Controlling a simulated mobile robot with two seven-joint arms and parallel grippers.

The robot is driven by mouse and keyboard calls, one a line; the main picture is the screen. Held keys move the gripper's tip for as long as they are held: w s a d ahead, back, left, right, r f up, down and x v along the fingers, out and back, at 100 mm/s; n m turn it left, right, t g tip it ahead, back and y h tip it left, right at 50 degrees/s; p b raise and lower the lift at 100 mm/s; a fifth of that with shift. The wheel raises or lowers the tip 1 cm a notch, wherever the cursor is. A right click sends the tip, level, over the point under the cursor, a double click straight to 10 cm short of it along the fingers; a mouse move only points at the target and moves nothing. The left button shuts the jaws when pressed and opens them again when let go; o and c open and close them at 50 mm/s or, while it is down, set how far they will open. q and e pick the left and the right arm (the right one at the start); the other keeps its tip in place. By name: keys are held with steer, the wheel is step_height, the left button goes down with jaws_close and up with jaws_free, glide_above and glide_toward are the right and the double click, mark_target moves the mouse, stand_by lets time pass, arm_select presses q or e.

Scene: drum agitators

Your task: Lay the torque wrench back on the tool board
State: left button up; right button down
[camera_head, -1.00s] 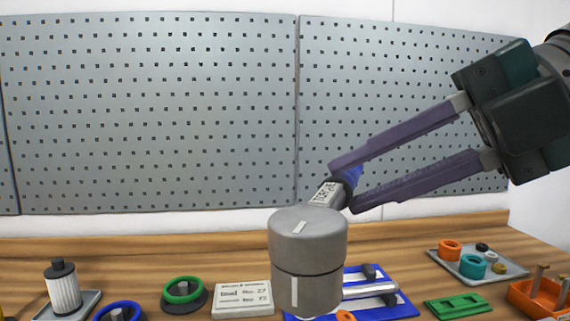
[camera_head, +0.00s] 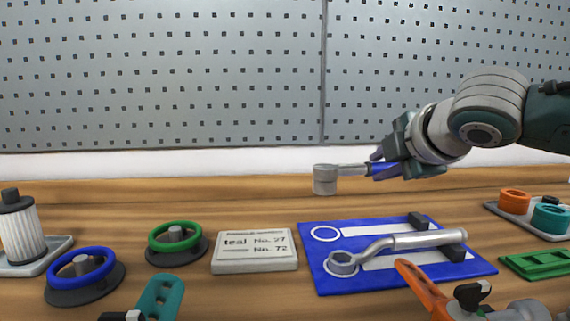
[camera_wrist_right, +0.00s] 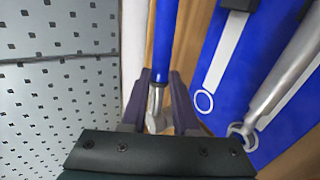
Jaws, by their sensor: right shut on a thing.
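The torque wrench (camera_head: 325,180) has a grey cylindrical head, a metal shaft and a blue handle. My right gripper (camera_head: 383,168) is shut on its blue handle and holds it roughly level, head to the left. It appears raised near the back edge of the blue tool board (camera_head: 313,262). In the right wrist view the blue handle (camera_wrist_right: 165,40) runs between the fingers, with the tool board (camera_wrist_right: 212,68) to the right. The board has a white ring and strip outline, bare, and a silver ring spanner (camera_head: 400,241) on its front part. My left gripper is out of view.
A label card (camera_head: 255,252), a green handwheel (camera_head: 174,238), a blue handwheel (camera_head: 82,270) and a filter (camera_head: 20,230) stand left of the board. An orange lever (camera_head: 420,288) is at its front edge. A green part (camera_head: 535,265) lies right. Pegboard (camera_head: 160,80) stands behind.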

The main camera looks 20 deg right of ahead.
steer(key=shift+w+d+f, duration=0.3)
steer(key=shift+d, duration=0.15)
step_height(320, 180, down, 5)
steer(key=b, duration=0.6)
steer(key=shift+s+f+b, duration=0.1)
steer(key=shift+f+b, duration=0.05)
steer(key=shift+b, duration=0.15)
steer(key=shift+a+f, duration=0.1)
steer(key=shift+f, duration=0.55)
steer(key=shift+m+h+p, duration=0.3)
steer(key=shift+m+h, duration=0.2)
